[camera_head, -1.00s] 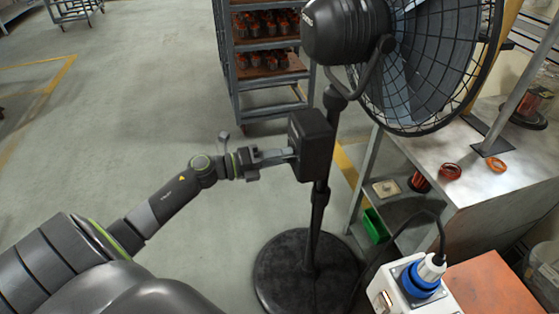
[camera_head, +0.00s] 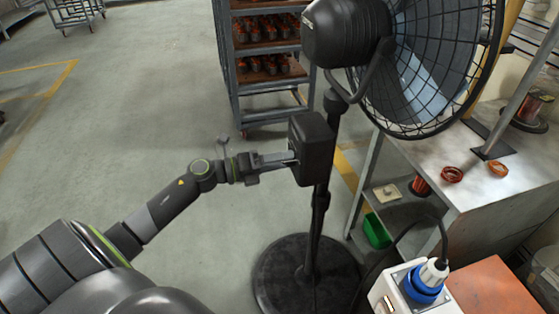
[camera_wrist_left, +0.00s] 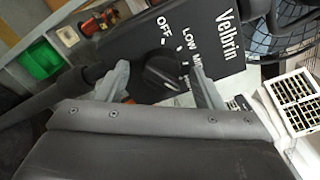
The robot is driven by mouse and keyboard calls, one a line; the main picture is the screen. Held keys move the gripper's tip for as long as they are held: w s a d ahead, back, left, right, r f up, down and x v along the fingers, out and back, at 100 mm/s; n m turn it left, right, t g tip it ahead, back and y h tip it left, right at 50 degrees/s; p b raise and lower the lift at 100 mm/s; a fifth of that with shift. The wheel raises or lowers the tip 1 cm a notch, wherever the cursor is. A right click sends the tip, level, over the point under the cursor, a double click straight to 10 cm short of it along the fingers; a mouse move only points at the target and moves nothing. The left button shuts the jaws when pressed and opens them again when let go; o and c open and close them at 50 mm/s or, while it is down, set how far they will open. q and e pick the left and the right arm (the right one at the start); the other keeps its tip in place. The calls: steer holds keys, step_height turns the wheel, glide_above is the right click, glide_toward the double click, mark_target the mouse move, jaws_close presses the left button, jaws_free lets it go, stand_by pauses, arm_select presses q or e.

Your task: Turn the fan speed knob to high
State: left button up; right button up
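The black fan control box (camera_head: 312,148) is on the fan's pole, with its labelled face toward my left gripper. In the left wrist view the box (camera_wrist_left: 222,32) shows "OFF", "LOW" and a partly hidden "M…" label. The round black speed knob (camera_wrist_left: 163,73) sits below these labels; its exact setting is hard to tell. My left gripper (camera_head: 291,157) is at the box face. In the left wrist view the fingers of the left gripper (camera_wrist_left: 163,85) stand on either side of the knob, apart, with gaps visible. My right gripper is out of view.
The fan head (camera_head: 425,60) is above the box, and its round base (camera_head: 275,275) is on the floor. A metal workbench (camera_head: 490,185) and a white socket box (camera_head: 390,292) with a blue plug stand to the right. A shelf rack (camera_head: 232,85) is behind.

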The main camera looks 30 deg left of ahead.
arm_select(q)
steer(key=shift+s, duration=0.1)
steer(key=p+v, duration=0.1)
steer(key=v, duration=1.6)
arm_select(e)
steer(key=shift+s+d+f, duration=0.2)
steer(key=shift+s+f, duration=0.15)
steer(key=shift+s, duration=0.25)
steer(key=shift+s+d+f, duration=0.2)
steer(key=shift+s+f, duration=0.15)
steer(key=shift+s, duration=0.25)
arm_select(q)
steer(key=shift+s+a, duration=0.1)
